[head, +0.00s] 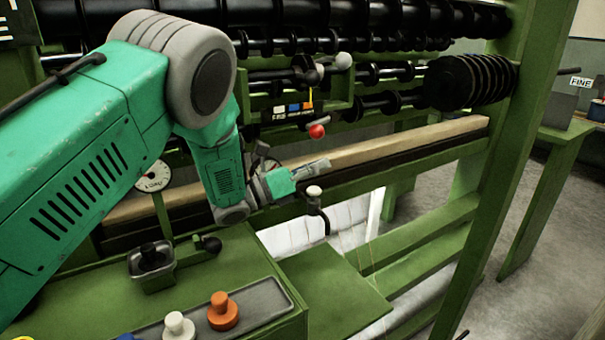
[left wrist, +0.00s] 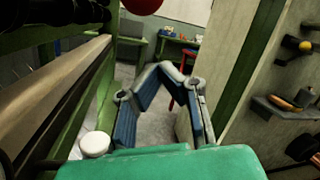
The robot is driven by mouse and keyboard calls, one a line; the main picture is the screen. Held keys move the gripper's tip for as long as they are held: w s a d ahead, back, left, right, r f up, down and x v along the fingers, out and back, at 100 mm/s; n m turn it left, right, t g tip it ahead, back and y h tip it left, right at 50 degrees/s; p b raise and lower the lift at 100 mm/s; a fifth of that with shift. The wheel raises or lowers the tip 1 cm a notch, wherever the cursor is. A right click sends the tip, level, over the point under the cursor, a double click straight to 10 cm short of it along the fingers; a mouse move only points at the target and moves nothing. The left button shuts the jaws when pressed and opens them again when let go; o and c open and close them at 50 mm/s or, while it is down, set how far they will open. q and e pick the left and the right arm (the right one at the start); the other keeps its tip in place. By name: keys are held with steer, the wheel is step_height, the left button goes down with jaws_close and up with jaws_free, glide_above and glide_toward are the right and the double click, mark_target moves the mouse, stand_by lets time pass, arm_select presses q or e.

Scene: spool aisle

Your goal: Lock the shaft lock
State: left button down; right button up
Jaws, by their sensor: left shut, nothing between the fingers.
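My left gripper (head: 318,166) reaches in from the left in front of the wooden beam, shut and empty. In the left wrist view its fingers (left wrist: 162,72) meet at the tips. A lever with a red ball knob (head: 317,131) is just above the gripper, apart from it; the red ball (left wrist: 142,4) also shows at the top of the left wrist view. A curved lever with a white knob (head: 314,190) is just below the gripper; its white knob (left wrist: 95,145) is left of the fingers. I cannot tell which lever is the shaft lock. My right gripper is out of view.
A pale wooden beam (head: 410,143) runs behind the gripper. Black spooled shafts (head: 470,82) lie above in a green frame.

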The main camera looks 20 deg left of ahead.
arm_select(q)
steer(key=shift+w+a+r, duration=0.15)
steer(key=shift+w+r, duration=0.1)
steer(key=shift+r, duration=0.35)
steer(key=shift+w+a+r, duration=0.1)
steer(key=shift+w+r, duration=0.1)
steer(key=shift+r, duration=0.45)
steer(key=shift+w+a+r, duration=0.15)
steer(key=shift+w+r, duration=0.1)
steer(key=shift+r, duration=0.35)
steer(key=shift+r, duration=0.1)
